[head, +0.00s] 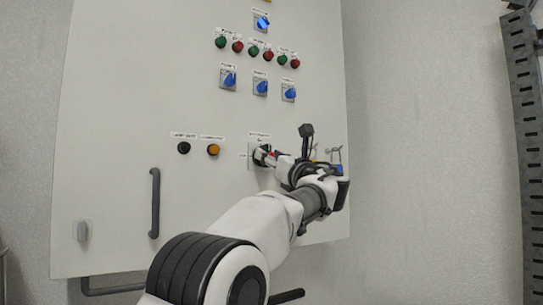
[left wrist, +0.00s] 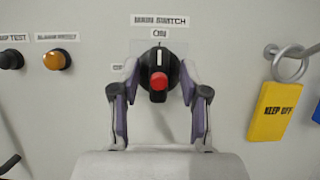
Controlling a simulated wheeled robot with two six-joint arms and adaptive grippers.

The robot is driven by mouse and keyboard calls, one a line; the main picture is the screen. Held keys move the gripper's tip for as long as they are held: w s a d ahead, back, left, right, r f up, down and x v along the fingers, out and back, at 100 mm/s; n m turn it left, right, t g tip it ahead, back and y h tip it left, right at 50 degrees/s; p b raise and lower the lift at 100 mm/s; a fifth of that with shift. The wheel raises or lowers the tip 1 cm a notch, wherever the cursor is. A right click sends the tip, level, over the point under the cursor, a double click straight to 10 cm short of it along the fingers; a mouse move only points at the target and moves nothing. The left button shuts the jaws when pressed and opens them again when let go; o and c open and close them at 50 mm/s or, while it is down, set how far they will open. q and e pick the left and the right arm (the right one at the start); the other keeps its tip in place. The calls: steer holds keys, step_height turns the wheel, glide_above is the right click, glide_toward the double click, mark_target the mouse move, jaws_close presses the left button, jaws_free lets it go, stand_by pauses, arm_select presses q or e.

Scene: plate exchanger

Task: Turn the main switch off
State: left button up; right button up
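The main switch (left wrist: 158,60) is a black rotary knob with a red front on a pale plate. In the left wrist view its label reads MAIN SWITCH, with ON above the knob, and the knob stands upright toward ON. In the head view the switch (head: 259,156) is low on the white panel, partly hidden by my gripper. My left gripper (left wrist: 160,78) has its two fingers parted, one on each side of the knob, with the tips close to its sides; I cannot tell whether they touch. The left gripper also shows in the head view (head: 268,157). My right gripper is not in view.
A yellow KEEP OFF tag (left wrist: 274,110) hangs from a ring right of the switch. An orange button (head: 213,150) and a black button (head: 183,148) are to its left. Blue selectors (head: 261,87) and coloured buttons sit above. A dark handle (head: 155,203) stands out lower left.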

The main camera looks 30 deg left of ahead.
arm_select(q)
jaws_close()
steer(key=shift+n, duration=0.4)
steer(key=n+g+p, duration=0.1)
steer(key=n+p, duration=0.1)
steer(key=n, duration=0.1)
steer(key=shift+r+n+g, duration=0.2)
steer(key=shift+n+g, duration=0.1)
steer(key=shift+g, duration=0.1)
steer(key=n+g+p, duration=0.2)
steer(key=n+p, duration=0.2)
steer(key=n, duration=0.1)
steer(key=n+g+h+p, duration=0.1)
steer(key=n+g+p, duration=0.1)
steer(key=n+p, duration=0.2)
steer(key=n+g+p, duration=0.2)
steer(key=n+p, duration=0.2)
steer(key=n, duration=0.1)
steer(key=shift+r+n+h+p, duration=0.15)
steer(key=shift+n+h+p, duration=0.2)
steer(key=shift+n+h, duration=0.05)
steer(key=shift+f+n+g+h+p, duration=0.15)
steer(key=shift+n+h+p, duration=0.15)
steer(key=shift+n+p, duration=0.4)
steer(key=shift+f+n+g+h+p, duration=0.15)
steer(key=shift+n+h+p, duration=0.25)
steer(key=shift+n, duration=0.5)
steer(key=shift+o, duration=1)
jaws_free()
